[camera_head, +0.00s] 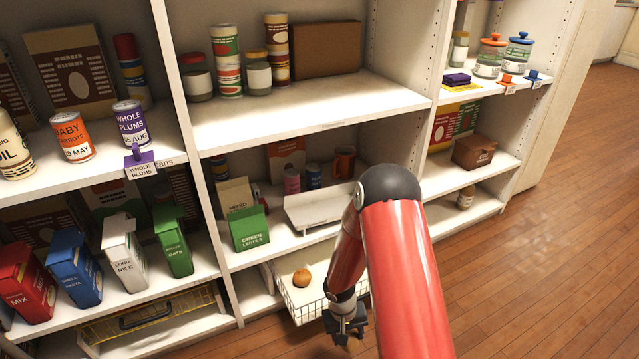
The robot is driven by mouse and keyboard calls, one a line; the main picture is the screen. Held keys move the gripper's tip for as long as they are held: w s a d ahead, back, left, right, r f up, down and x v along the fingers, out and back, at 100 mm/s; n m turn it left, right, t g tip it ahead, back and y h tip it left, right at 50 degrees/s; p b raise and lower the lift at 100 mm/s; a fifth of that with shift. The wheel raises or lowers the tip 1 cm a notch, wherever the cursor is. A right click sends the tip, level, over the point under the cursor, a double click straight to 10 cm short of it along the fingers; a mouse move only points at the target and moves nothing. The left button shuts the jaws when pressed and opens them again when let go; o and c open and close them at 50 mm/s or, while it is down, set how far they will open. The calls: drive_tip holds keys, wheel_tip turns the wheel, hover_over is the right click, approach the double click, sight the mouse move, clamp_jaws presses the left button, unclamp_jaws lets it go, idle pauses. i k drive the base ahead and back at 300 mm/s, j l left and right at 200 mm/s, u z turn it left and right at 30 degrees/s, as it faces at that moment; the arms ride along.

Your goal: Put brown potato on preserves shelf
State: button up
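The brown potato (302,277) is small and round. It lies in a white wire basket (309,308) at the bottom of the middle bay. My gripper (347,328) is low, at the basket's front right corner, to the right of and below the potato in the picture. It is apart from the potato; its fingertips are too small and dark to show their opening. The upper middle shelf (310,108) bears jars, patterned cans and a brown box at the back, with a clear front strip.
Cans and boxes fill the left bay. My red arm covers part of the middle bay's right side. Wooden floor (540,260) is clear at right.

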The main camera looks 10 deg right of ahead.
sight(381, 99)
drive_tip(key=i+l, duration=0.15)
drive_tip(key=l, duration=0.25)
drive_tip(key=i+l, duration=0.15)
drive_tip(key=l, duration=0.25)
drive_tip(key=i+l, duration=0.15)
drive_tip(key=l, duration=0.3)
drive_tip(key=i+l, duration=0.15)
drive_tip(key=l, duration=0.25)
drive_tip(key=i+l, duration=0.15)
drive_tip(key=l, duration=0.25)
drive_tip(key=i+l, duration=0.15)
drive_tip(key=l, duration=0.25)
drive_tip(key=u, duration=0.05)
